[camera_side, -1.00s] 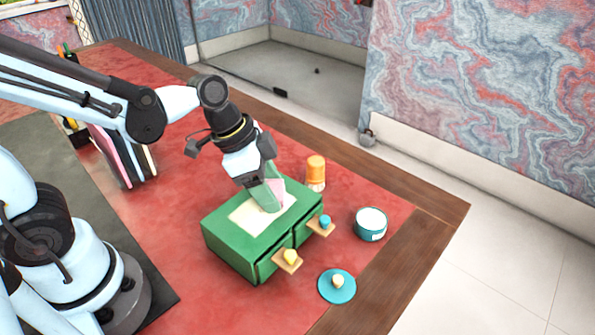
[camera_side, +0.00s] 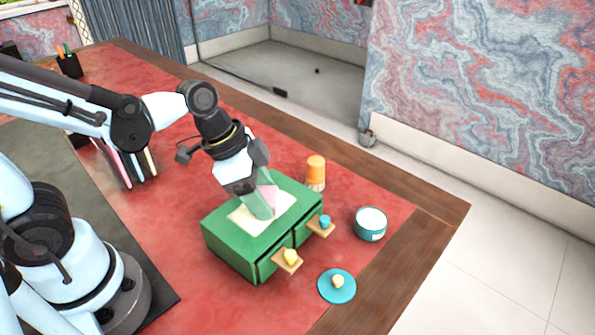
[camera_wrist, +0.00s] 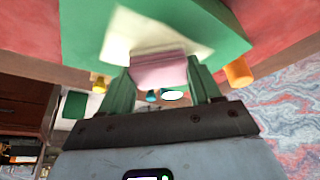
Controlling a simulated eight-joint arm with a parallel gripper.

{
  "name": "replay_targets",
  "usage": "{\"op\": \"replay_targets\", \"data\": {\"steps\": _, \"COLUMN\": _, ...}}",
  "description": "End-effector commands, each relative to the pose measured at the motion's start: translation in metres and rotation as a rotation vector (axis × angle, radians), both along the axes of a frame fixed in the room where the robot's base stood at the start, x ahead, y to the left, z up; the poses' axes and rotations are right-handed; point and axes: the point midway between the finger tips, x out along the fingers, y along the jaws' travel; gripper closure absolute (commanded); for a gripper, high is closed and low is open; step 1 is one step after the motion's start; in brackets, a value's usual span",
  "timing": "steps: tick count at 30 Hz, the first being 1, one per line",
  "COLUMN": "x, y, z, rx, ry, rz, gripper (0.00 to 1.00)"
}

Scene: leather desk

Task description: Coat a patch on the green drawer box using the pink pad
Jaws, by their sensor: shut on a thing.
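The green drawer box (camera_side: 236,245) stands on the red desk mat. A pale cream patch (camera_side: 283,203) lies on its top. My gripper (camera_side: 262,208) is shut on the pink pad (camera_side: 268,195), low over the patch. The pad appears to touch the patch, but its lower edge is partly hidden by a finger. In the wrist view the pink pad (camera_wrist: 158,70) sits between the two green fingers, with the cream patch (camera_wrist: 130,30) beyond it on the green box (camera_wrist: 228,30).
Two drawer fronts have wooden pulls with a yellow knob (camera_side: 290,256) and a blue knob (camera_side: 325,221). An orange-topped bottle (camera_side: 316,170), a white-filled teal tub (camera_side: 371,222) and a teal disc (camera_side: 345,290) stand nearby. A pen cup (camera_side: 69,65) is at the back left.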

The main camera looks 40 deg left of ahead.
Motion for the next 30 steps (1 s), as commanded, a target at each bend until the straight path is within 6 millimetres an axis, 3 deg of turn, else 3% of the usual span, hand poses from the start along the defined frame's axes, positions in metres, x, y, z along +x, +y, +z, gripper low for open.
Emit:
{"op": "replay_targets", "data": {"steps": 22, "x": -0.062, "y": -0.005, "z": 0.0, "rx": 0.001, "ry": -0.001, "rz": -0.002, "gripper": 0.65}}
{"op": "replay_targets", "data": {"steps": 30, "x": -0.05, "y": 0.004, "z": 0.001, "rx": 0.0, "ry": 0.0, "rz": 0.001, "gripper": 0.65}}
